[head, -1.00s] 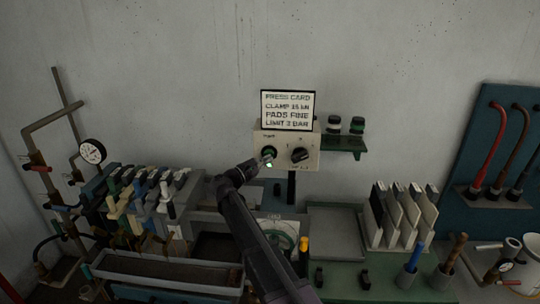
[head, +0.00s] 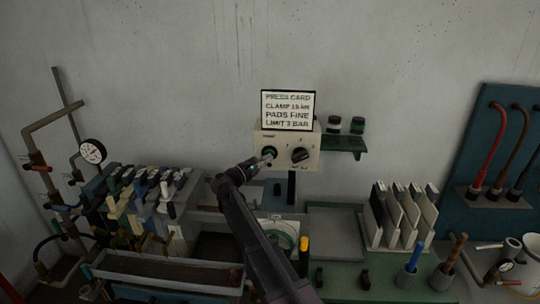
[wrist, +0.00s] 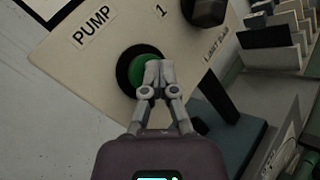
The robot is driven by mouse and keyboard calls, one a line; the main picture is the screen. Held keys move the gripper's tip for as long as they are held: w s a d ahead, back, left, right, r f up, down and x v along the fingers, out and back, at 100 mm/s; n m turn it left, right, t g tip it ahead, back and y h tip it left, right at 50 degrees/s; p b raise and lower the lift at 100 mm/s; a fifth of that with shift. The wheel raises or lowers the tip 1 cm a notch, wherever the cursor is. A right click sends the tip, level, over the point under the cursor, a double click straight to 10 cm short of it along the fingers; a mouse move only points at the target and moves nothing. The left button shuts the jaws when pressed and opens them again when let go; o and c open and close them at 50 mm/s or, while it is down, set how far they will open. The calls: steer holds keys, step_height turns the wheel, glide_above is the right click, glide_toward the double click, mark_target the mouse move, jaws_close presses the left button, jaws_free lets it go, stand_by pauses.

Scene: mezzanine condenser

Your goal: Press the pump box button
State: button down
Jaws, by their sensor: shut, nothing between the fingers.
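In the head view my gripper (head: 267,157) reaches the box from the lower left.
A black knob (head: 300,155) is right of the button. A sign (head: 287,109) stands above the box. A green shelf (head: 345,143) with two dark jars is to the right. Plates in a rack (head: 400,222) and a gauge (head: 92,151) stand on either side.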

steer(key=shift+s, duration=1)
steer(key=s, duration=0.6)
steer(key=shift+a, duration=0.15)
stand_by(0.3)
